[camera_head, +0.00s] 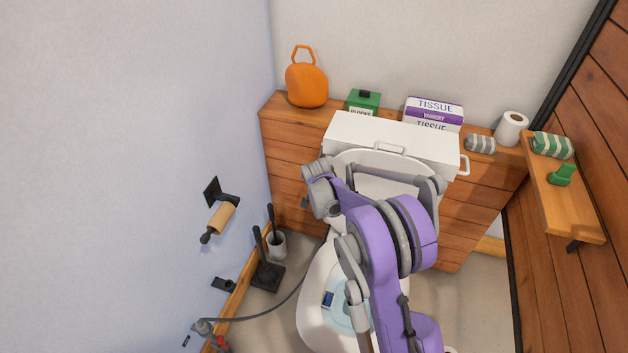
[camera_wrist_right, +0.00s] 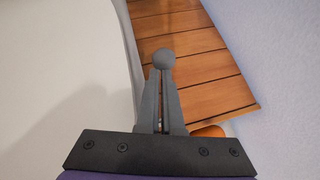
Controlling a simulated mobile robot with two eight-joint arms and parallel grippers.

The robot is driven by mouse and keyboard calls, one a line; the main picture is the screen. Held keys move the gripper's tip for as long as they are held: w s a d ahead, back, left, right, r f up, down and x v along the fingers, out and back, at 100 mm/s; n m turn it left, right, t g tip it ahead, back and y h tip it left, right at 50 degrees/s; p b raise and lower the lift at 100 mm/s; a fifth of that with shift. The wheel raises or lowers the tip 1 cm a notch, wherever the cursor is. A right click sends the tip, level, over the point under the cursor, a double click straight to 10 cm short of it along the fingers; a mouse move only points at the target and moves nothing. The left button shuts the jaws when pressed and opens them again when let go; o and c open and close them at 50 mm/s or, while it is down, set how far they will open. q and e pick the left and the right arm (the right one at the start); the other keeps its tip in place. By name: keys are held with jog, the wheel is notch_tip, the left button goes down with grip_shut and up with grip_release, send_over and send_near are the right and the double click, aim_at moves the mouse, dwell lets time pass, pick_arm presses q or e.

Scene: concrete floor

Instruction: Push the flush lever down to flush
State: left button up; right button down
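The white toilet has its tank (camera_head: 350,132) against the wooden ledge and its bowl (camera_head: 312,300) below. No flush lever can be made out for certain. I see nothing held. My left gripper is not in view.
An orange bag (camera_head: 307,86), a green box (camera_head: 364,101), a tissue box (camera_head: 434,112) and a paper roll (camera_head: 511,128) stand on the ledge (camera_head: 285,110). A paper holder (camera_head: 220,213) juts from the left wall. A brush set (camera_head: 267,275) stands on the floor. A wooden shelf (camera_head: 570,210) is at right.

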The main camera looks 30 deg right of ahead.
jog(key=d+r+p+v, duration=0.1)
jog(key=p+v, duration=0.2)
jog(key=v, duration=1)
jog(key=shift+w+d, duration=0.25)
dwell(0.4)
